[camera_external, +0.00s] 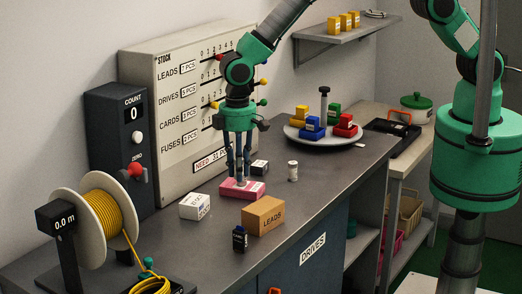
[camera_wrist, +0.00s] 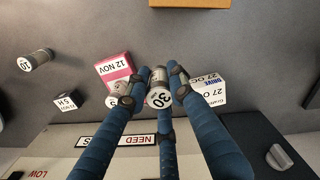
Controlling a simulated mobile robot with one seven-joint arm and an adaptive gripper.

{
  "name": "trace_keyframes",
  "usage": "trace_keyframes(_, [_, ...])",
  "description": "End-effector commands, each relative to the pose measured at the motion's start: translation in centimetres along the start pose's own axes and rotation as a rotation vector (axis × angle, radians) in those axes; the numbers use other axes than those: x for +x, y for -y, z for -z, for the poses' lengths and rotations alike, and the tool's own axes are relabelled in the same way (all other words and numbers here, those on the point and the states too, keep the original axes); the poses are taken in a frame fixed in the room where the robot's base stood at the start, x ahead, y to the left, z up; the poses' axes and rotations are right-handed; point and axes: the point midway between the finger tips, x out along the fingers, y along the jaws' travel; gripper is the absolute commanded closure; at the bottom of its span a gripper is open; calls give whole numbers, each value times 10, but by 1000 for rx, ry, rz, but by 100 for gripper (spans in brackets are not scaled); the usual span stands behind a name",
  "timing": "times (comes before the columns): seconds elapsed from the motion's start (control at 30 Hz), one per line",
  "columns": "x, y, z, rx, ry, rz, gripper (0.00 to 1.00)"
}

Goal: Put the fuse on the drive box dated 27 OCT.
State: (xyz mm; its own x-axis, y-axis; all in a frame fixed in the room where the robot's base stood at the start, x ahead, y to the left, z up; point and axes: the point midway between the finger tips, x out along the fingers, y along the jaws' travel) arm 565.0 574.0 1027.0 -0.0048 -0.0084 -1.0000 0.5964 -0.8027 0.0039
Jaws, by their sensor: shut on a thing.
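My gripper (camera_external: 240,178) has blue fingers and points down just over the pink box (camera_external: 229,191). In the wrist view my gripper (camera_wrist: 158,84) is shut on a pale fuse (camera_wrist: 159,98) marked 30. The pink box shows there too, dated 12 NOV (camera_wrist: 116,67). The white drive box (camera_wrist: 208,91), dated 27 OCT, stands on the other side of the fingers; it is the white box (camera_external: 195,206) left of the pink one in the external view. The held fuse is mostly hidden by fingers in the external view.
Another fuse (camera_external: 292,171), marked 10 in the wrist view (camera_wrist: 36,60), stands to the right. A dark labelled box (camera_external: 260,167) is behind the pink box. A brown LEADS box (camera_external: 263,216) and small dark bottle (camera_external: 240,239) stand in front. The stock board (camera_external: 172,140) rises behind.

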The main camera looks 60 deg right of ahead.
Motion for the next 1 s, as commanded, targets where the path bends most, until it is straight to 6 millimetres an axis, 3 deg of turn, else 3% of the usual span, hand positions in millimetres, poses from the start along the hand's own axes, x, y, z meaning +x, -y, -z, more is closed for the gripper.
trace_keyframes(0.5, [6,10,69,0,-2,0,100])
trace_keyframes(1.0, [11,19,121,0,-1,0,100])
